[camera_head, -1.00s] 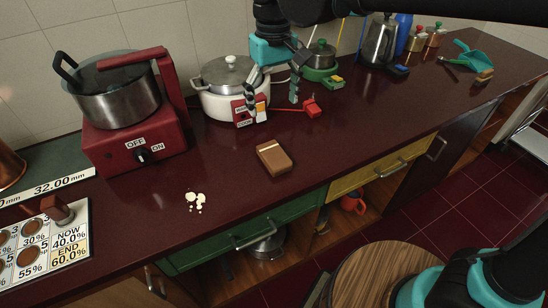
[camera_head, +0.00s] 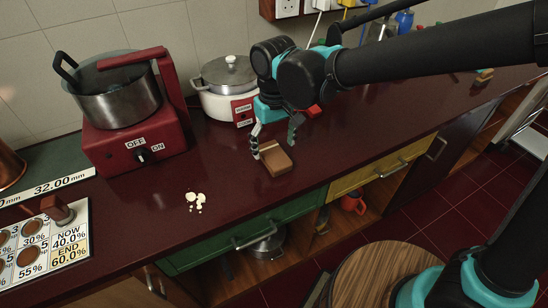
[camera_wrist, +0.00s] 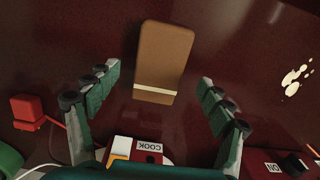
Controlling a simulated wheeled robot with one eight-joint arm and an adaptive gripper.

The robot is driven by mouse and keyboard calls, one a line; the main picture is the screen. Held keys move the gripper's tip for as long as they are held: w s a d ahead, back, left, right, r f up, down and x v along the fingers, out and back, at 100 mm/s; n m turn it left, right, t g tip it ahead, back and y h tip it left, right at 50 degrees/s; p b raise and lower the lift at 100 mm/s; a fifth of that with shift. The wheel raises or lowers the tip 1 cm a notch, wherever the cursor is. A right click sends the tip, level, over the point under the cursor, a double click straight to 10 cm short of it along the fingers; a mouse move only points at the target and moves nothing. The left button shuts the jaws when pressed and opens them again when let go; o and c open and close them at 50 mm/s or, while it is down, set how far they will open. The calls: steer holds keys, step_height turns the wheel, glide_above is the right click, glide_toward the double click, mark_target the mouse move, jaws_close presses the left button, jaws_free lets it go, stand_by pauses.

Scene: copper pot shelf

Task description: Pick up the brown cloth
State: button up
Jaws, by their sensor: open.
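The brown cloth is a small folded brown block with a pale stripe near one end. It lies flat on the dark red counter in the head view (camera_head: 278,164). In the wrist view the brown cloth (camera_wrist: 163,58) is ahead of the fingers, roughly centred between them. My gripper (camera_head: 275,146) is open and hangs just over the striped end of the cloth. In the wrist view my gripper (camera_wrist: 160,85) has its two fingers spread wide, one on each side, with nothing between them held. I cannot tell the exact height of the fingertips above the counter.
A red-based cooker with a steel pot (camera_head: 118,100) stands at left. A white rice cooker (camera_head: 226,88) is close behind my gripper. The counter's front edge runs above a green drawer (camera_head: 245,232).

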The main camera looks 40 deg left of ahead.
mark_target(274, 158)
steer(key=shift+f, duration=1.45)
steer(key=shift+c, duration=0.3)
steer(key=c, duration=1.2)
